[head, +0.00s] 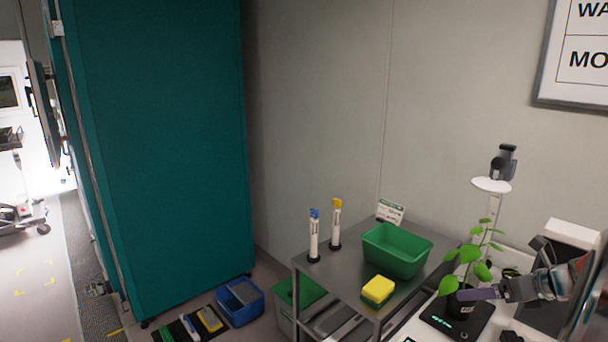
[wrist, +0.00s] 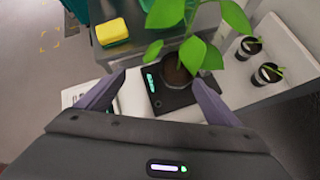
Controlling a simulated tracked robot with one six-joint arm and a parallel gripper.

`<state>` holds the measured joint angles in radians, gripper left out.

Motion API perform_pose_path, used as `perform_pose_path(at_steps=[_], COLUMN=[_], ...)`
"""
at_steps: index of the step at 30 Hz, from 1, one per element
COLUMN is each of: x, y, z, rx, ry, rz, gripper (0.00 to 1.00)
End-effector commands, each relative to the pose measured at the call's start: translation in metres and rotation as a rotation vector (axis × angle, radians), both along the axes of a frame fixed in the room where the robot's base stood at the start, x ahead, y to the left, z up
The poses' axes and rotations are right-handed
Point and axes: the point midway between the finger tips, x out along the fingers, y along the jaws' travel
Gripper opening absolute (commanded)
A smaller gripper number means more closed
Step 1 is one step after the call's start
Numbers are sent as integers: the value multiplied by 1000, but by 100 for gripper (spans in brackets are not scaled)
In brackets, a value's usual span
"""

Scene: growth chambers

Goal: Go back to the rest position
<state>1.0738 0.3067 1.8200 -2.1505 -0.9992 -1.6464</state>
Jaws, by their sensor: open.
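My gripper (head: 484,293) reaches in from the right in the head view, beside a potted plant (head: 468,279). In the wrist view my gripper (wrist: 160,96) is open, its two fingers wide apart and nothing held between them. The plant (wrist: 178,72) is leafy, in a dark pot. It stands upright on a black scale (wrist: 160,102) with a lit green display, just beyond the fingertips. The scale also shows in the head view (head: 440,322). I cannot tell whether a finger touches the pot.
A metal cart (head: 345,290) carries a green bin (head: 397,262), a yellow sponge (head: 378,288) and two upright bottles (head: 314,240). Two small potted seedlings (wrist: 249,47) stand on a white surface at the right. A blue crate (head: 240,309) is on the floor. A teal cabinet (head: 160,150) stands left.

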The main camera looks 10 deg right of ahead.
Motion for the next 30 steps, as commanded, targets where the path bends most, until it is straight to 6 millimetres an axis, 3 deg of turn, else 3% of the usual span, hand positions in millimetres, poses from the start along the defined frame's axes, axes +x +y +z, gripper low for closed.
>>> perform_pose_path(at_steps=[6,11,15,21,30], x=[15,37,59,80,75], y=[42,80,103,118,146], z=[4,21,47,92,144], rx=[212,339,433,563,860], ry=[23,-9,-86,-228,-409], rz=[-206,-388,-539,-737,-1066], gripper=[86,86,86,86,86])
